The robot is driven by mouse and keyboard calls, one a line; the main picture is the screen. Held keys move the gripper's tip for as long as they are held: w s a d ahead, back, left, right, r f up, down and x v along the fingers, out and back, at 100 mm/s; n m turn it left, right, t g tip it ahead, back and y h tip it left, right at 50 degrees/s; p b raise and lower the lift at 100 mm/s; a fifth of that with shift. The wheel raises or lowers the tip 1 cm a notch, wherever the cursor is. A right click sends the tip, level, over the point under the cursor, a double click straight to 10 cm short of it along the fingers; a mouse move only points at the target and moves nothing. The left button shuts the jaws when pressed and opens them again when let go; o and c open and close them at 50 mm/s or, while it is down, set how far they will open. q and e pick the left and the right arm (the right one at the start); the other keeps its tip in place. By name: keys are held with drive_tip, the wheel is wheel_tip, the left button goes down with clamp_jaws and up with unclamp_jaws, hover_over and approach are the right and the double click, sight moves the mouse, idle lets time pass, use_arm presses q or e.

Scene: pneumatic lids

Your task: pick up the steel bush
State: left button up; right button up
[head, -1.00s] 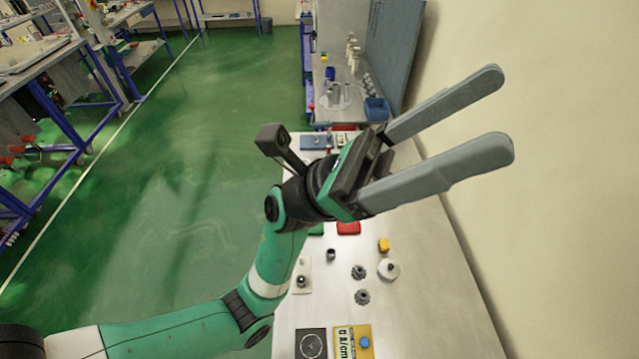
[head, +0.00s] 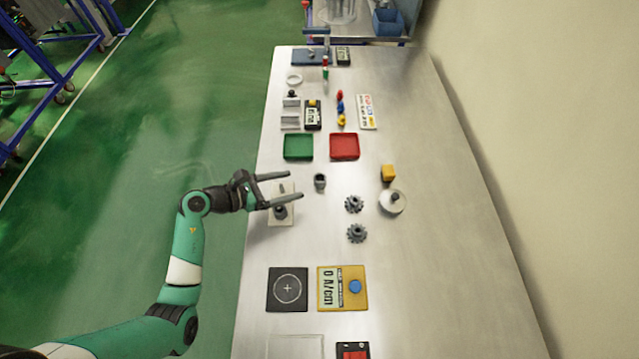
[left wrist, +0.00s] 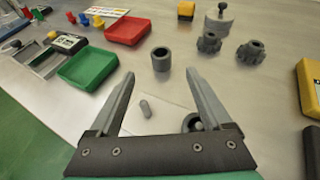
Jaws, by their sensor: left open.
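The steel bush (head: 320,181) looks like a small dark grey hollow cylinder, standing upright on the table right of my left gripper. In the left wrist view the bush (left wrist: 161,60) stands just beyond and between the fingertips, with its round opening on top. My left gripper (head: 294,187) is open and empty, its fingers pointing right toward the bush and apart from it. The fingers pass over a pale plate (head: 288,217) that carries a grey pin (left wrist: 145,108) and a dark round part (head: 280,211). My right gripper is not in view.
A green tray (head: 298,147) and a red tray (head: 344,147) lie behind the bush. Two dark gears (head: 354,204) (head: 356,233), a yellow block (head: 388,173) and a pale round part (head: 393,202) stand to the right. A yellow meter (head: 342,288) lies nearer. The table's right side is clear.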

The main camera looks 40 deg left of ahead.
use_arm(q)
drive_tip(key=b, duration=0.1)
approach(324, 177)
drive_tip(key=w+f, duration=0.2)
drive_tip(key=shift+w+d+f, duration=0.1)
drive_tip(key=shift+w+d, duration=0.15)
drive_tip(key=shift+d, duration=0.05)
drive_tip(key=shift+w, duration=0.25)
drive_tip(key=shift+w+d+f+b, duration=0.15)
drive_tip(key=shift+w+b, duration=0.05)
drive_tip(key=shift+b, duration=0.2)
drive_tip(key=b+x, duration=0.1)
drive_tip(key=x, duration=0.1)
drive_tip(key=b+x, duration=0.1)
drive_tip(key=x, duration=0.1)
drive_tip(key=shift+w+d, duration=0.15)
drive_tip(key=shift+w, duration=0.25)
clamp_jaws()
